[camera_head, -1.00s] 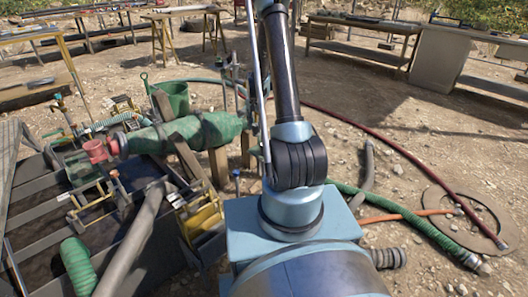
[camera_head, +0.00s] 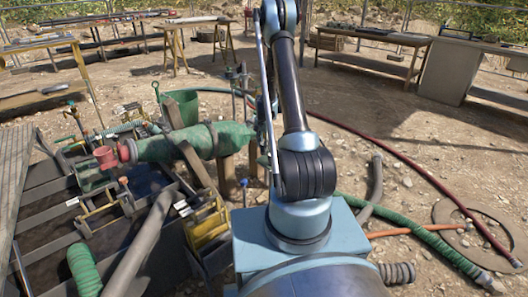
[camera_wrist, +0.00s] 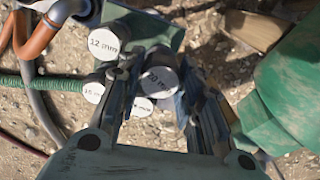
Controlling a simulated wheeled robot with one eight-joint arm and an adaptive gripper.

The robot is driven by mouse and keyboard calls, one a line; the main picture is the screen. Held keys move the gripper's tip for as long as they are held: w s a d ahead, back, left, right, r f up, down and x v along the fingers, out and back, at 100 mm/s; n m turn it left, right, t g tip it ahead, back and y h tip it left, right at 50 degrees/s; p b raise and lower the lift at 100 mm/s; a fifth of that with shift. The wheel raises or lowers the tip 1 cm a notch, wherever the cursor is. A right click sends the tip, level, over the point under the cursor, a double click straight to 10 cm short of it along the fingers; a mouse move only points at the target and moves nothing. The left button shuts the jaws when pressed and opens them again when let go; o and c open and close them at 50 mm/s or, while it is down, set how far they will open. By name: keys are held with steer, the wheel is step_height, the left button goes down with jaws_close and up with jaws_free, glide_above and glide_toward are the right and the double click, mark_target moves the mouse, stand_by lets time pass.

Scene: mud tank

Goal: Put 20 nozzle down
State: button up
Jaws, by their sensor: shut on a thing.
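In the wrist view my gripper (camera_wrist: 156,70) has its fingers closed in on a dark round-ended nozzle (camera_wrist: 161,82). Its white end label seems to read "20 mm", with the first digit partly unclear. Other nozzles stand close by: one marked 12 mm (camera_wrist: 104,43), one that seems to read 15 mm (camera_wrist: 94,90), and one that seems to read 8 mm (camera_wrist: 143,106), partly behind the left finger. A dark green surface (camera_wrist: 155,28) shows beyond them. In the head view my gripper cannot be made out behind the arm.
A large green rounded object (camera_wrist: 290,90) is close on the right in the wrist view. A red hose (camera_head: 395,165) crosses the open ground on the right.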

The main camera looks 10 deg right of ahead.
steer(key=shift+f, duration=1.85)
steer(key=shift+f, duration=0.1)
steer(key=o, duration=0.8)
